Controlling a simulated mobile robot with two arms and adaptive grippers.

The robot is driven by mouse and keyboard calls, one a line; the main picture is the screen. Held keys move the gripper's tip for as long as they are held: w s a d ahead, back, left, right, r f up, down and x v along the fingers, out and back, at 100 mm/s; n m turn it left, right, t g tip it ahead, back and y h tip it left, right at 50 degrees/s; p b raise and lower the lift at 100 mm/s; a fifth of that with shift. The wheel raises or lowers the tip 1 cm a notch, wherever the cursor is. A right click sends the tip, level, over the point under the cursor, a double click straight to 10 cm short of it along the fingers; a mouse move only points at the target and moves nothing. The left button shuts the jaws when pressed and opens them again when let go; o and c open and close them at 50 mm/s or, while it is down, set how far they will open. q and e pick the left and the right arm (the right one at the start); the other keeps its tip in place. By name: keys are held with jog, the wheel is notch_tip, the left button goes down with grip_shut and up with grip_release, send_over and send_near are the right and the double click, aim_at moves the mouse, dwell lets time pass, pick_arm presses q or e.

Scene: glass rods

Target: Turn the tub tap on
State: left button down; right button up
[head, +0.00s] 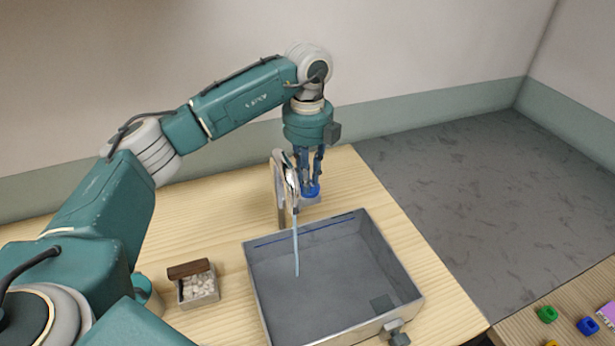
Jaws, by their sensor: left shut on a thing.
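The grey metal tap (279,190) stands on the wooden table behind the tub, its curved spout reaching over the tub's back edge. A blue tap handle (312,191) sits to the right of the spout. My left gripper (311,182) points down and is shut on the blue handle; its fingers hide part of it. A thin light-blue stream of water (296,250) runs from the spout down into the grey open tub (395,250). My right gripper is not in view.
A small box of pale pebbles (200,290) with a brown block on its rim stands left of the tub. A drain fitting (397,333) juts from the tub's front. A second table at lower right holds a green block (547,314) and a blue block (588,326).

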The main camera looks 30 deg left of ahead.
pick_arm(q)
jog(key=shift+w+r, duration=0.2)
jog(key=shift+r, duration=0.05)
jog(key=c, duration=1.6)
grip_release()
jog(key=shift+c, duration=0.2)
jog(key=shift+o, duration=0.3)
jog(key=shift+s, duration=0.1)
jog(key=shift+f, duration=0.1)
notch_tip(320, 180, up, 12)
